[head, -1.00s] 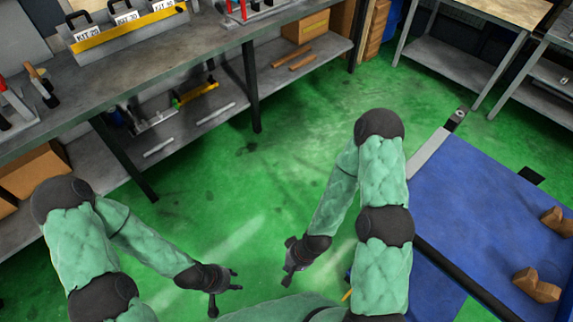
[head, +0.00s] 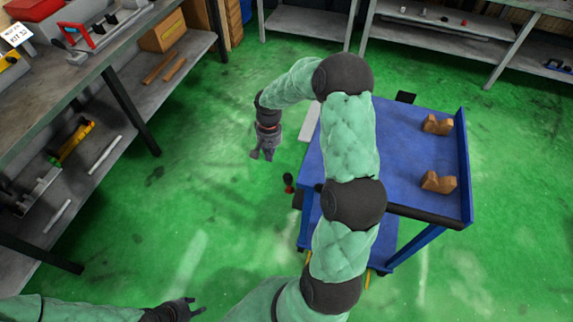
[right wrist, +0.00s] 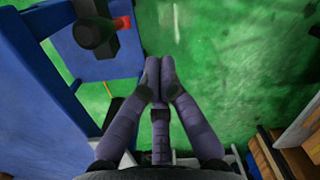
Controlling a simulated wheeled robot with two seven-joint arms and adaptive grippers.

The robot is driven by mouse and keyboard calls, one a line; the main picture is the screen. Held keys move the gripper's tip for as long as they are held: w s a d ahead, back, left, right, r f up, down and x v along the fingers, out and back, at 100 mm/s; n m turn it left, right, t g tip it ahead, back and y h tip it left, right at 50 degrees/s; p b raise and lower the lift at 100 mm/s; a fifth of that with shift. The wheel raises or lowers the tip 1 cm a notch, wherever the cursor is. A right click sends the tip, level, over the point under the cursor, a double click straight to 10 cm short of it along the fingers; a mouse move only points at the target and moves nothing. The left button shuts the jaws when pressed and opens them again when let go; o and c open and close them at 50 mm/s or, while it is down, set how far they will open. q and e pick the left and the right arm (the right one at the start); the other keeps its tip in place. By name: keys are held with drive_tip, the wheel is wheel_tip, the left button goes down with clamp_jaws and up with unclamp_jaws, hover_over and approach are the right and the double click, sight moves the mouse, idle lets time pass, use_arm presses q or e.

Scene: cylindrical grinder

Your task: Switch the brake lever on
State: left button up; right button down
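A small black piece with a red part (head: 288,183) stands at the near left side of the blue cart (head: 395,165); it looks like the brake lever, but its on or off state is too small to tell. In the right wrist view, a black knob-like part with a red piece (right wrist: 95,32) shows at the upper left beside the blue cart. My right gripper (head: 264,155) hangs empty over the green floor, left of the cart and above the lever in the picture, apart from it. My left gripper (head: 192,309) is open and empty at the bottom.
Two brown blocks (head: 438,182) sit on the cart top. A pale grey bar (head: 311,120) lies along the cart's left side. Grey workbenches (head: 75,80) with kit boxes and tools stand at the left, and shelves at the back. The green floor (head: 170,190) between is clear.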

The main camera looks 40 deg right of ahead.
sight(288, 184)
drive_tip(key=s+d+r+m+h, duration=0.1)
drive_tip(key=d+r, duration=0.5)
use_arm(q)
wheel_tip(288, 184, down, 5)
drive_tip(key=b, duration=0.5)
drive_tip(key=shift+f, duration=0.15)
use_arm(e)
drive_tip(key=s+a+f, duration=0.2)
drive_tip(key=s+f, duration=0.2)
drive_tip(key=f, duration=0.7)
drive_tip(key=shift+a+g, duration=0.3)
drive_tip(key=shift+a, duration=0.1)
use_arm(q)
drive_tip(key=shift+a, duration=0.1)
